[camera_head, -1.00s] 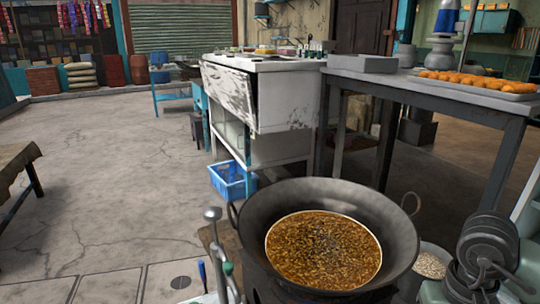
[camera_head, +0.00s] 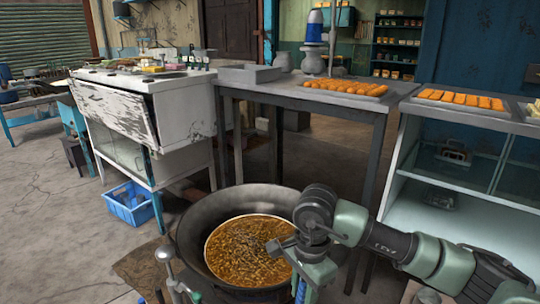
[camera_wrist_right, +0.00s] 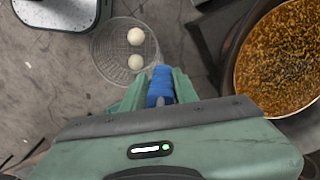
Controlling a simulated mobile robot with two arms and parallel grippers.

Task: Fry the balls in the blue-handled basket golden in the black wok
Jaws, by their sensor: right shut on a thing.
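The black wok (camera_head: 196,222) stands at the bottom centre of the head view, holding bubbling brown oil (camera_head: 240,250). Its edge and oil also show at the right of the right wrist view (camera_wrist_right: 285,60). My right gripper (camera_wrist_right: 160,92) is shut on the blue handle (camera_wrist_right: 161,80) of the wire basket (camera_wrist_right: 110,65). Two pale, round balls (camera_wrist_right: 136,37) lie in the basket. In that view the basket is beside the wok, not over it. In the head view my right gripper (camera_head: 312,268) is at the wok's right side; the basket is hidden there. My left gripper is not in view.
A table (camera_head: 300,95) behind the wok bears a tray of orange fried pieces (camera_head: 345,88). Shelves (camera_head: 470,185) stand at the right. A worn white counter (camera_head: 125,110) and blue crate (camera_head: 133,206) are at the left. Metal tool handles (camera_head: 166,262) rise beside the wok's left.

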